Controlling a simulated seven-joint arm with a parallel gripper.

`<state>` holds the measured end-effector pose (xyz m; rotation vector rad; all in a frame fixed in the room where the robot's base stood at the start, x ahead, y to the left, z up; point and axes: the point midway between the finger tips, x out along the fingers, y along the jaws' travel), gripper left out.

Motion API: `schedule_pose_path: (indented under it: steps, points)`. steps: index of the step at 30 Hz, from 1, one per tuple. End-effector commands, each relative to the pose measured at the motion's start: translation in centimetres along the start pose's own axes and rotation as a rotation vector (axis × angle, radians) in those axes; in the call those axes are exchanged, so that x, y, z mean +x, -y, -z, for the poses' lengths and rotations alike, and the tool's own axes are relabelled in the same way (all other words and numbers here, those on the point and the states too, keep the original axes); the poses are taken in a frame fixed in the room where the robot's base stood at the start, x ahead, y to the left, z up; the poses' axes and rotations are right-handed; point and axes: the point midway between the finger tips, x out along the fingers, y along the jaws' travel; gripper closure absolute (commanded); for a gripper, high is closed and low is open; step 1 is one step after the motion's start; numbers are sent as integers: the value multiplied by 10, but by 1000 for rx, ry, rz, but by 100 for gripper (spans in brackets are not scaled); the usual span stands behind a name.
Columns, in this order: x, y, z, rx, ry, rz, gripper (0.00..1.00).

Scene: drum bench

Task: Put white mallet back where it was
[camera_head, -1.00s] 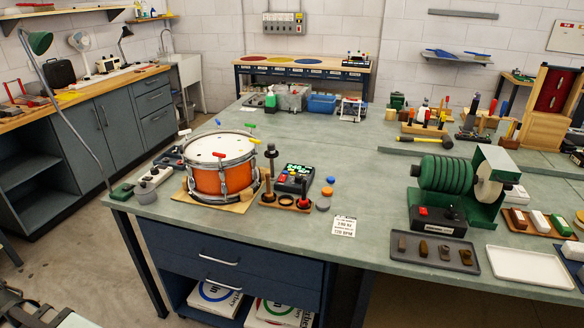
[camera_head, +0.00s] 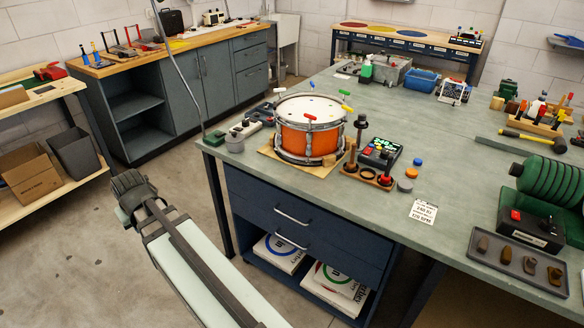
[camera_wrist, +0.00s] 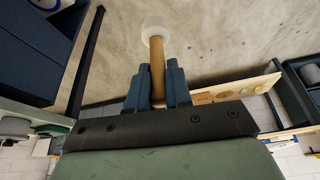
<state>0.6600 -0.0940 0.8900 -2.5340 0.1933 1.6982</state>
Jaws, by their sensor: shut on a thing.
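In the wrist view the white mallet (camera_wrist: 155,27) has a pale round head and a wooden handle. My gripper (camera_wrist: 157,76) is shut on the handle, with a blue finger on each side; the head sticks out beyond the fingertips, over the floor. In the head view my arm is at the lower left, in front of the bench; I cannot make out the mallet there. A wooden rack (camera_head: 369,178) with round holes stands on the bench right of the orange drum (camera_head: 309,138). A dark-headed mallet (camera_head: 360,134) stands upright at the rack.
A white card (camera_head: 423,211) lies near the bench front. The green-roller machine (camera_head: 545,185) stands further right. Bare bench top (camera_head: 440,150) lies between.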

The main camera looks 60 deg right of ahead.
Motion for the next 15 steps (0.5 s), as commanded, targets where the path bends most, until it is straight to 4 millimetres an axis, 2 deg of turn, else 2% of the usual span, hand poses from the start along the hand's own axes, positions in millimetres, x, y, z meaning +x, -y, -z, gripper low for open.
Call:
schedule_pose_path:
  steps: [1,15]
  points:
    - [-1,-17,1,26,0,-10,100]
    - [-21,-157,-4,235,0,-96,100]
